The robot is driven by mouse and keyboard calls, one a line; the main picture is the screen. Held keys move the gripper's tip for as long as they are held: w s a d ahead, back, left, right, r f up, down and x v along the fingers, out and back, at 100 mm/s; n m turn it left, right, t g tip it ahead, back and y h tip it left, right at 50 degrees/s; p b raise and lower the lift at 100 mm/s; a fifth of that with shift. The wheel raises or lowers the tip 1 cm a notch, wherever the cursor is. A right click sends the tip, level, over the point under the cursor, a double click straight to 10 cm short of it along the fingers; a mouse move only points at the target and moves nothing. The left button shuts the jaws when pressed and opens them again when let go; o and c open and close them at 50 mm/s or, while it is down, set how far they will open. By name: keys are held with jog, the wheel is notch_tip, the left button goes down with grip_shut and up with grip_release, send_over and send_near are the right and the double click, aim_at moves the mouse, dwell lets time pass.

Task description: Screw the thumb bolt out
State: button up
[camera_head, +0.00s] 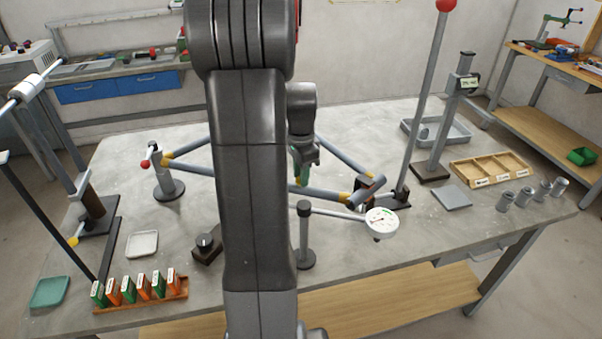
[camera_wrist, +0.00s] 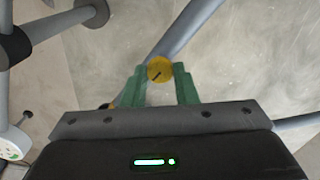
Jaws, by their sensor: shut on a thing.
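The thumb bolt (camera_wrist: 160,69) shows in the wrist view as a round yellow head with a dark line across it. It sits between the green fingertips of my gripper (camera_wrist: 160,80), which is shut on it. Behind it runs a blue-grey frame tube (camera_wrist: 190,32). In the head view my gripper (camera_head: 302,174) points down over the frame (camera_head: 320,195), beside a yellow joint. My own arm covers part of the frame there, and the bolt cannot be made out.
A dial gauge (camera_head: 382,221) on a post (camera_head: 305,235) stands close in front of the frame. A tall red-topped lever (camera_head: 423,105) rises to the right. A clamp stand (camera_head: 167,183) is at left. Labelled wooden tray (camera_head: 453,172) and several grey cylinders lie at right.

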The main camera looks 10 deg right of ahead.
jog(key=n, duration=0.4)
jog(key=shift+n, duration=0.3)
jog(key=n, duration=0.4)
jog(key=shift+n, duration=0.3)
jog(key=n, duration=0.4)
jog(key=shift+n, duration=0.3)
jog(key=shift+s+n, duration=0.1)
jog(key=shift+n, duration=2.2)
jog(key=shift+f, duration=0.1)
jog(key=o, duration=1)
